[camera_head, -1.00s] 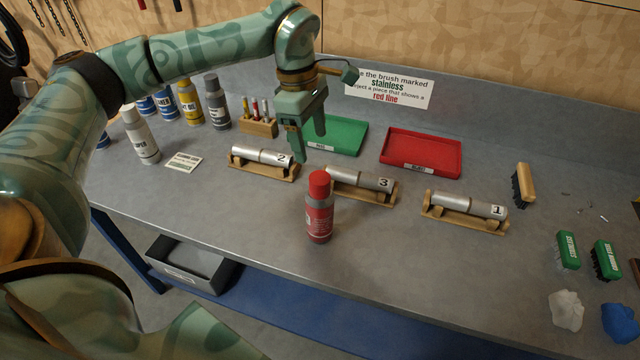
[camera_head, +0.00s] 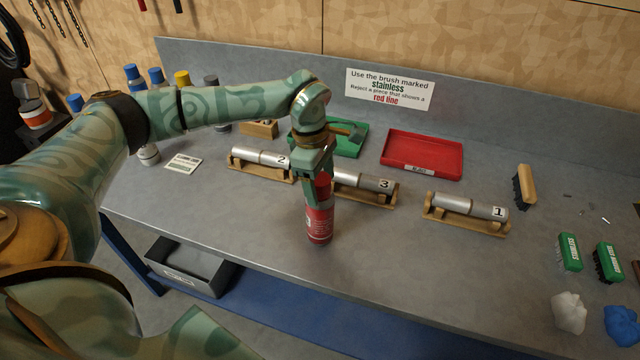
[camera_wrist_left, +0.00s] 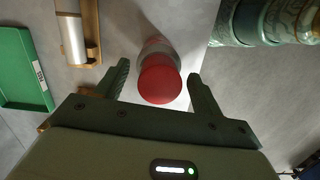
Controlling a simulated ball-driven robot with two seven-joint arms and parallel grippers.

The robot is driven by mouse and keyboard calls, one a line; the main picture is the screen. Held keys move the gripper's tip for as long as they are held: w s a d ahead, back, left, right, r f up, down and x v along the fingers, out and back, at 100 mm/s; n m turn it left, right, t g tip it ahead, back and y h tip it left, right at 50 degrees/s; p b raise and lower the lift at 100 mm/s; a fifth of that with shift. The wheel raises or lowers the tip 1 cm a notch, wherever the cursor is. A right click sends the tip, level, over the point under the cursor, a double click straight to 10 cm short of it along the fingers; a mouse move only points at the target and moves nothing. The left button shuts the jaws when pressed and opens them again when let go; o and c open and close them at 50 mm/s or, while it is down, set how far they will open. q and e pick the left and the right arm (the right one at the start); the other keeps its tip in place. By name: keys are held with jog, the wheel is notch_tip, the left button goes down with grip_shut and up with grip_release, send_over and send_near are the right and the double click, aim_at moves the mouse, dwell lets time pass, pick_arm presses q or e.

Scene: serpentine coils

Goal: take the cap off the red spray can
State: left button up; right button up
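The red spray can (camera_head: 319,222) stands upright near the front of the bench, and its red cap is mostly hidden behind my gripper in the head view. My left gripper (camera_head: 318,190) is over the can, pointing down. In the left wrist view the red cap (camera_wrist_left: 160,84) lies between the two spread fingers of my left gripper (camera_wrist_left: 157,88), with a gap on each side. The gripper is open and holds nothing. The cap is on the can. My right gripper is not in view.
Numbered metal tubes on wooden cradles stand close by: tube 2 (camera_head: 262,156), tube 3 (camera_head: 372,181) and tube 1 (camera_head: 470,205). A red tray (camera_head: 436,170) and a green tray (camera_head: 352,149) lie behind. Bench is clear around the can's front and right.

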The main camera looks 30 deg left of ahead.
pick_arm(q)
jog(key=c, duration=0.9)
jog(key=shift+r, duration=0.15)
